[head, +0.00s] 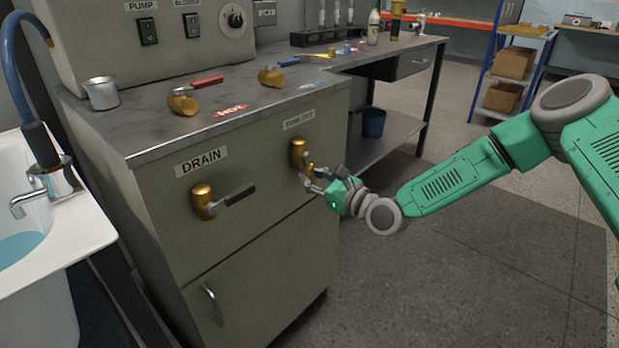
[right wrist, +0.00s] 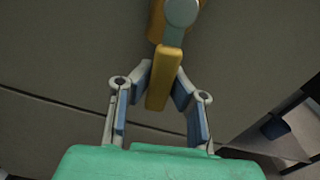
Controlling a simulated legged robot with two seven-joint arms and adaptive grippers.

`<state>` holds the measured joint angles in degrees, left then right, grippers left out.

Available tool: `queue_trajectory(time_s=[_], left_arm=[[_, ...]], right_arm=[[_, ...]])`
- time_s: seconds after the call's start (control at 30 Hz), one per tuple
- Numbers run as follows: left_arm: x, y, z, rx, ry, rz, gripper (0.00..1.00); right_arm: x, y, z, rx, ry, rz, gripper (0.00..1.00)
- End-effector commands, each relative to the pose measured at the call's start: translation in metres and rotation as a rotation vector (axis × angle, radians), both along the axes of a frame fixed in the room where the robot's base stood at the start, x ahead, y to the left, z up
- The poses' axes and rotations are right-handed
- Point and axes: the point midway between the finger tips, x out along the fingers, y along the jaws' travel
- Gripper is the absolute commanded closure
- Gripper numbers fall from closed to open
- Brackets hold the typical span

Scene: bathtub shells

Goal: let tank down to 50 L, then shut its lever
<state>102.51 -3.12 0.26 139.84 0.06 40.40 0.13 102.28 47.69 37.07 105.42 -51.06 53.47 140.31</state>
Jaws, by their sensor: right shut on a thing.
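My right gripper (head: 317,180) is at the front of the grey cabinet (head: 262,250), shut on the yellow lever (right wrist: 163,80) of the right-hand brass valve (head: 298,151). The label above this valve (head: 299,119) is small and seems to read TANK OUT. In the right wrist view the lever points down toward the palm, between the two fingers of the gripper (right wrist: 160,100). I see no tank and no litre scale, so the level cannot be read. My left gripper is out of view.
The DRAIN valve (head: 203,201) has a dark handle (head: 237,194) pointing right and slightly up. A white tub (head: 75,245) with water stands left. Floor at right is clear.

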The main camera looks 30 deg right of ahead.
Motion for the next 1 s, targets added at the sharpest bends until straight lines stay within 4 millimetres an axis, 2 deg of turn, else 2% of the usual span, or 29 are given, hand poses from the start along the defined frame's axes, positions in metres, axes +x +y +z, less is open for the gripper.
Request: queue_trajectory(time_s=[0.03,0.4,0.93,1.0], left_arm=[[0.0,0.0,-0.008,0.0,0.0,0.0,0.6],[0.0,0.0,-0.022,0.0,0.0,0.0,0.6],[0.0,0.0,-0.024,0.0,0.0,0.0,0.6],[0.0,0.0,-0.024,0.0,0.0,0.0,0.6]], right_arm=[[-0.006,0.0,-0.015,0.026,0.035,0.002,1.0],[-0.01,0.01,-0.013,0.162,0.092,0.002,1.0],[-0.01,0.013,-0.012,0.187,0.104,0.004,1.0],[-0.01,0.013,-0.012,0.186,0.104,0.005,0.71]])
